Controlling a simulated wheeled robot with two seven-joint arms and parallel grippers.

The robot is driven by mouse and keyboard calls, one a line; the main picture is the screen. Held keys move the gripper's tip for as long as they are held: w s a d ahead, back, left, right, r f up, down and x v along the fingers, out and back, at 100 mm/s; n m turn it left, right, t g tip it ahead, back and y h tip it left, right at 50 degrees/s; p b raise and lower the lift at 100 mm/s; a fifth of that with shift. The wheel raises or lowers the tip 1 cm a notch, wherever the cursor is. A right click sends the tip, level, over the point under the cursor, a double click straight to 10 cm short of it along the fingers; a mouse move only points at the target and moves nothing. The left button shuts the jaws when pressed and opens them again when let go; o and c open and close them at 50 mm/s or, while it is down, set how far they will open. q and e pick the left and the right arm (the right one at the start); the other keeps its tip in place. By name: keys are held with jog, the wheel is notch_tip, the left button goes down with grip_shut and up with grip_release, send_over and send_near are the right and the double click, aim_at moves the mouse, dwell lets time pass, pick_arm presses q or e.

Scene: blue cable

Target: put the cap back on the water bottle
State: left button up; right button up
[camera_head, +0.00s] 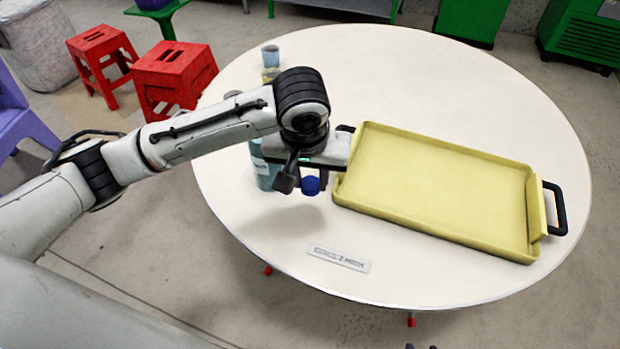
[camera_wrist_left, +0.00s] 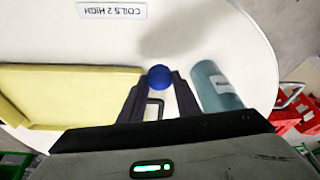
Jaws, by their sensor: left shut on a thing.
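My left gripper (camera_head: 306,180) is shut on the blue cap (camera_head: 311,186), above the table. The wrist view shows the blue cap (camera_wrist_left: 158,76) at the fingertips of my left gripper (camera_wrist_left: 158,84). The teal water bottle (camera_head: 265,168) stands on the table just left of the gripper, partly hidden behind my arm. It also shows in the wrist view (camera_wrist_left: 216,88), apart from the cap and to its right, with a pale label. The bottle's top is hidden in the head view. My right gripper is not in view.
A yellow tray (camera_head: 352,200) with dark handles lies on the round white table (camera_head: 400,285), right of the gripper. A blue cup (camera_head: 270,56) and a yellowish item (camera_head: 270,75) stand at the back left. A printed label strip (camera_head: 338,258) lies at the front. Red stools (camera_head: 175,75) stand beyond the table.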

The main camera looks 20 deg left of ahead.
pick_arm(q)
jog(key=s+a+r+m, duration=0.1)
jog(key=s+a+r, duration=0.5)
jog(key=s, duration=0.4)
jog(key=shift+s+a+r+m, duration=0.2)
jog(key=shift+a+r+m, duration=0.15)
jog(key=shift+r, duration=0.2)
jog(key=shift+d, duration=0.1)
